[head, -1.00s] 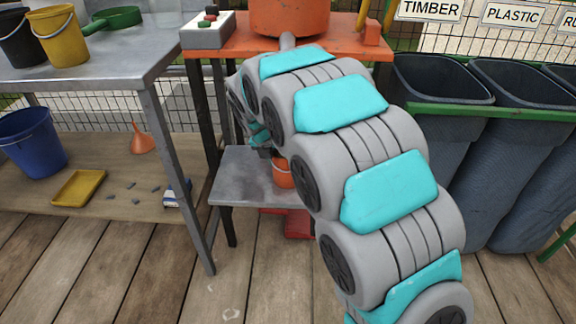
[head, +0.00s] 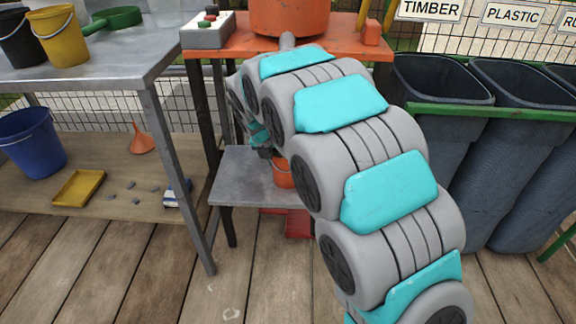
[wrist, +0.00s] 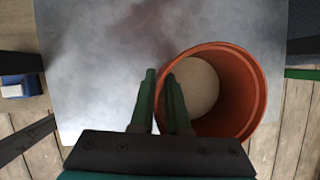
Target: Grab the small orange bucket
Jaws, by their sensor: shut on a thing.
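The small orange bucket (head: 283,173) stands on a low grey metal shelf (head: 240,178), partly hidden behind my arm in the head view. In the wrist view the bucket (wrist: 258,95) is seen from above, with a pale round patch at its bottom. My gripper (wrist: 163,80) has its two green fingers close together at the bucket's left rim, one finger outside and one inside, shut on the wall. The bucket looks upright. In the head view the fingers are hard to make out.
An orange table (head: 350,46) with a control box (head: 207,30) and a large orange drum (head: 290,14) is above the shelf. Grey bins (head: 440,85) stand at the right. A metal table (head: 110,72) with buckets is at the left; a blue bucket (head: 32,142) and yellow tray (head: 79,188) are below.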

